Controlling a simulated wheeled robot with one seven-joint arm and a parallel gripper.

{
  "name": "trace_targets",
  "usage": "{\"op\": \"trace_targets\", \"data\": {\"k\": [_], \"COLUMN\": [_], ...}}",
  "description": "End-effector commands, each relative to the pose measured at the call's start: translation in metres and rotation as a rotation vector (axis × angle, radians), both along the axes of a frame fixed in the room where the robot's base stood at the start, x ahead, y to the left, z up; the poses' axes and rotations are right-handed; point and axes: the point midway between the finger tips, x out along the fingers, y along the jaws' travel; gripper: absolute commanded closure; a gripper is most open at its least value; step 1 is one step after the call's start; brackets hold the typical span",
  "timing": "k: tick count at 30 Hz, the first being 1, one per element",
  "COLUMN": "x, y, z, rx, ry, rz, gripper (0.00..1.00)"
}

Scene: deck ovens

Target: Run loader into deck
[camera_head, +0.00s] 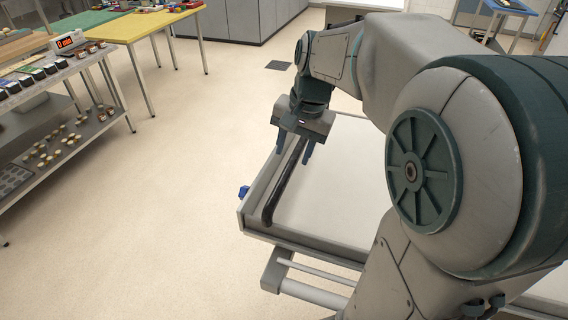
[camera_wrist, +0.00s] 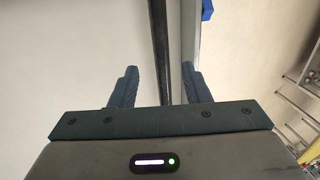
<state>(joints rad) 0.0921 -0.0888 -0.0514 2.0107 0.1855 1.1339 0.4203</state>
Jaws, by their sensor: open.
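The loader (camera_head: 345,180) is a long, flat pale bed in a grey frame, to the right of the open floor in the head view. A dark bar (camera_head: 283,190) runs along its left side. My gripper (camera_head: 291,152) is over this bar, with its two blue fingers apart. In the wrist view my gripper (camera_wrist: 158,85) is open, and the dark bar (camera_wrist: 160,40) passes between the fingers with gaps on both sides. I cannot tell how far the fingertips are above or around the bar. The deck oven is not clearly in view.
A blue knob (camera_head: 244,191) sticks out from the loader's left side, and a grey rail (camera_head: 312,290) is at its near end. A metal rack (camera_head: 70,135) with jars and a yellow table (camera_head: 145,25) stand at the left. Open floor (camera_head: 180,220) lies between.

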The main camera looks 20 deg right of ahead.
Motion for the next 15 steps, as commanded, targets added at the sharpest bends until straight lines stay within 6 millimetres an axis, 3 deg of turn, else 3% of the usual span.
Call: {"op": "trace_targets", "data": {"k": [7, 15], "x": [0.005, 0.008], "y": [0.010, 0.014], "z": [-0.047, -0.069], "rx": [0.001, 0.000], "ry": [0.003, 0.000], "rz": [0.005, 0.007], "gripper": [0.57, 0.57]}}
